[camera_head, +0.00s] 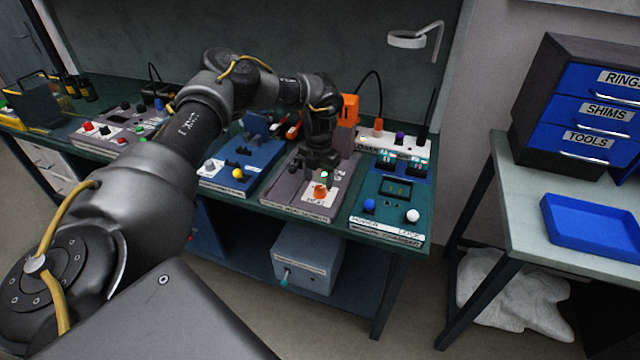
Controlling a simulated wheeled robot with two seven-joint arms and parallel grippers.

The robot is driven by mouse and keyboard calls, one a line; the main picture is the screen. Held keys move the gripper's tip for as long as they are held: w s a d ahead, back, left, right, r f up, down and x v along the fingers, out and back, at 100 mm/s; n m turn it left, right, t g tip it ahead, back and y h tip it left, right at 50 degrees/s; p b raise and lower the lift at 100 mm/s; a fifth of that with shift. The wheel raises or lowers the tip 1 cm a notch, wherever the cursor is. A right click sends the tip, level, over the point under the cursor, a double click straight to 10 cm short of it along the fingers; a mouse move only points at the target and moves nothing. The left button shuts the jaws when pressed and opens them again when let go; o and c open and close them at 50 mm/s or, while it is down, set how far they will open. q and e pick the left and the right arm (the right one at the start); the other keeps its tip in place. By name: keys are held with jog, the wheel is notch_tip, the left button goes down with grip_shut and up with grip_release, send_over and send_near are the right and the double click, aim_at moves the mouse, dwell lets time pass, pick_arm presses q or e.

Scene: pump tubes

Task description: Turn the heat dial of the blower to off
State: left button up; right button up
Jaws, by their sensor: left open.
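The panel (272,190) that looks like the blower is a grey-mauve unit on the green bench, between a blue unit and a dark green one. An orange dial (320,191) sits on a white label near its front edge; the lettering is too small to read surely, and I cannot tell the dial's setting. My left gripper (321,166) reaches in from the left and points down over the panel, just behind the orange dial. It is open and appears apart from the dial. Its fingers hide part of the panel behind. My right gripper is out of view.
The blue unit (226,176) with knobs is on the left, and the dark green unit (385,228) with blue and white knobs is on the right. An orange block (349,110) stands behind. A blue tray (592,226) lies on the side table. A grey box (305,258) sits below.

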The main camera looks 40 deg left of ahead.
aim_at(319, 188)
pick_arm(q)
notch_tip(319, 188, down, 2)
jog(key=shift+d+f, duration=0.1)
jog(key=shift+f, duration=0.55)
jog(key=c, duration=1)
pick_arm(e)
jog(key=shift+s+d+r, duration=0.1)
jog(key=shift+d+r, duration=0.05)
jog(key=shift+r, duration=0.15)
